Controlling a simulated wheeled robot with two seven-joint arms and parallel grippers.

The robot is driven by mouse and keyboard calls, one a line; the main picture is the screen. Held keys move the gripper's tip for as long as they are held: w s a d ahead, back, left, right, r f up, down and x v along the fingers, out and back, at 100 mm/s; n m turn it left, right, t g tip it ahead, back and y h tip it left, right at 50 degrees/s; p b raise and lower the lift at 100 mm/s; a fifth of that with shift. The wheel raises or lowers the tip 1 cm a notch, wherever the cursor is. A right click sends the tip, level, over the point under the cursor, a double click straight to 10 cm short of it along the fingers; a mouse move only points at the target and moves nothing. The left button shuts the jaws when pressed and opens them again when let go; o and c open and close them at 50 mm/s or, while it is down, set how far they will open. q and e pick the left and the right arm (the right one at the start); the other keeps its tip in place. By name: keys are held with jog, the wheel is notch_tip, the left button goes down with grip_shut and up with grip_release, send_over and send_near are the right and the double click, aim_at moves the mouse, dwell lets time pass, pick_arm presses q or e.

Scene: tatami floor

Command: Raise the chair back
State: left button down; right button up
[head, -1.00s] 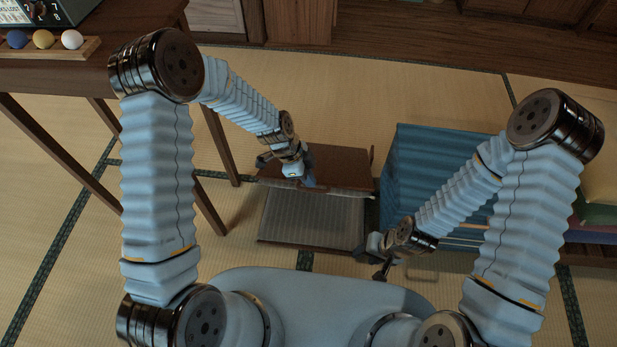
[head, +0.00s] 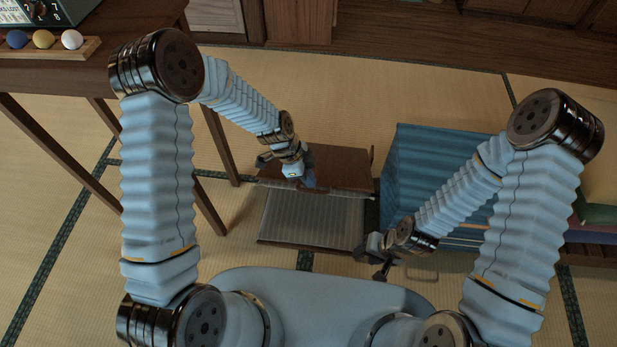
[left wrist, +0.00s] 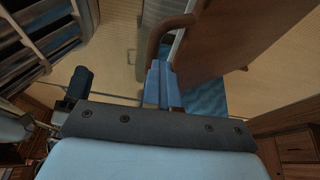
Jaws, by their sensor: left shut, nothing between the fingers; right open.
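The low floor chair has a brown wooden back (head: 338,160) and a flat grey seat (head: 312,220). It lies between the table and the blue block, with the back tilted beyond the seat. My left gripper (head: 305,170) is shut and empty at the left part of the back; the head view does not show whether it touches. In the left wrist view the shut fingers (left wrist: 162,85) are close beside the curved brown edge and brown panel of the back (left wrist: 225,40). My right gripper (head: 378,258) is open and empty, right of the seat.
A wooden table (head: 60,75) with a rack of coloured balls (head: 45,42) stands at the left. A blue ribbed block (head: 430,160) stands close to the chair's right. Wooden cabinets (head: 450,40) line the far side. Tatami floor beyond the chair is clear.

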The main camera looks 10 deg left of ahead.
pick_arm(q)
jog(key=c, duration=1.1)
grip_release()
jog(key=v, duration=1.4)
jog(key=shift+d, duration=0.1)
jog(key=shift+f, duration=0.1)
